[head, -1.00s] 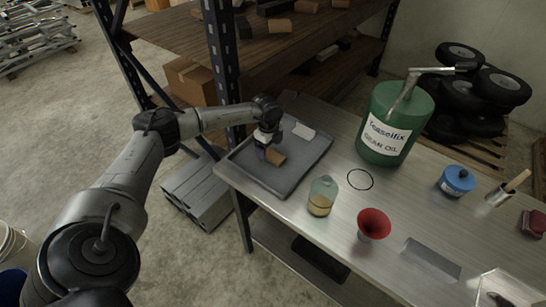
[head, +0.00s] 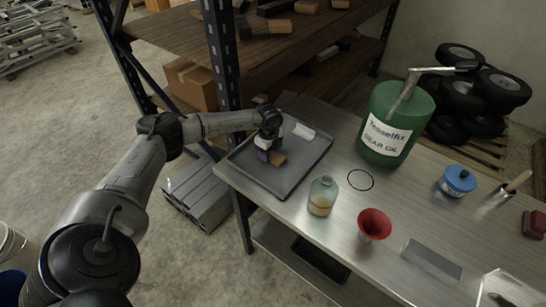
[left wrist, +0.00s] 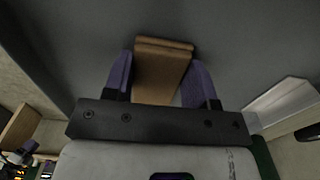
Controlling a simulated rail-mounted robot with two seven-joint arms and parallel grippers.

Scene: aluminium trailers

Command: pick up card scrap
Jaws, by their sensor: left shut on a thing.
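The card scrap (head: 278,159) is a small brown folded piece in the grey tray (head: 262,180) on the metal bench. It also shows in the left wrist view (left wrist: 160,72), between two purple fingers. My left gripper (head: 269,156) reaches down into the tray and is shut on the card scrap. In the left wrist view my left gripper (left wrist: 160,85) has one finger on each side of the card. Whether the card touches the tray floor I cannot tell. My right gripper is not in view.
A white piece (head: 304,132) lies at the tray's back. A glass bottle (head: 321,197), red funnel (head: 374,224), black ring (head: 360,180), green oil drum (head: 388,125) and blue can (head: 458,181) stand or lie on the bench. A shelf upright (head: 222,70) rises close behind my left arm.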

